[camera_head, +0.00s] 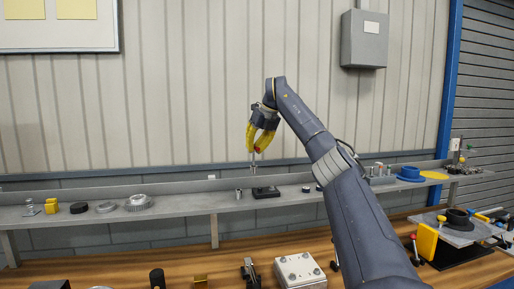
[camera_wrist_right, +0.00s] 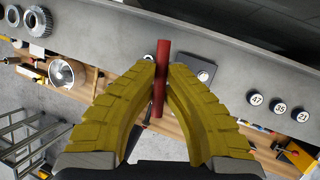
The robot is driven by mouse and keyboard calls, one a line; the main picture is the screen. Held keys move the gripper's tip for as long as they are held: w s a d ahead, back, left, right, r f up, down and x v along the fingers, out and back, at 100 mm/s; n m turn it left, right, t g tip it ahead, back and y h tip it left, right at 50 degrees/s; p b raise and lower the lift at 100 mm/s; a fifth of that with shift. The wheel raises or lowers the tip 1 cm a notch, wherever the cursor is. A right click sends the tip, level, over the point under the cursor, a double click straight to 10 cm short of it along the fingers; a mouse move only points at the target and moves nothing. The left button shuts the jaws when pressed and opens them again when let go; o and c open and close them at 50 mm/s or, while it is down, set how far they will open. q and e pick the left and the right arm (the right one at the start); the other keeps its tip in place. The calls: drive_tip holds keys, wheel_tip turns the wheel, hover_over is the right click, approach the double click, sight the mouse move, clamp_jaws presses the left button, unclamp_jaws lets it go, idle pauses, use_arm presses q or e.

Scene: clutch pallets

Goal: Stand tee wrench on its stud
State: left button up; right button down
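My right gripper (camera_head: 257,148) has yellow fingers closed around the red crossbar of the tee wrench. In the right wrist view the red bar (camera_wrist_right: 161,70) runs between the fingertips. In the head view the wrench's thin grey shaft (camera_head: 253,164) hangs roughly upright below the fingers, over the shelf. A black base block (camera_head: 266,193) sits on the shelf just below and slightly right of the shaft. I cannot make out the stud clearly, nor whether the shaft's lower end touches anything. My left gripper is not in view.
The long grey shelf (camera_head: 190,203) carries yellow blocks (camera_head: 51,206), a black ring (camera_head: 78,208) and metal gears (camera_head: 137,203) at left. A blue ring (camera_head: 410,173) stands at right. A wooden bench (camera_head: 225,268) lies in front, with a pale plate (camera_head: 300,271) on it.

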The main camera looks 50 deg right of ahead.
drive_tip(key=shift+m, duration=0.7)
drive_tip(key=shift+s+d+f, duration=0.2)
drive_tip(key=shift+d+f, duration=0.2)
drive_tip(key=shift+f, duration=0.35)
drive_tip(key=shift+s+d+f, duration=0.2)
drive_tip(key=shift+d+f, duration=0.15)
drive_tip(key=shift+f, duration=0.45)
drive_tip(key=shift+s+d+f, duration=0.2)
drive_tip(key=shift+d+f, duration=0.2)
drive_tip(key=shift+f, duration=0.35)
drive_tip(key=shift+f, duration=1.45)
idle(0.4)
idle(0.3)
drive_tip(key=c, duration=1)
unclamp_jaws()
drive_tip(key=shift+h, duration=0.3)
drive_tip(key=shift+o, duration=0.2)
wheel_tip(320, 180, up, 7)
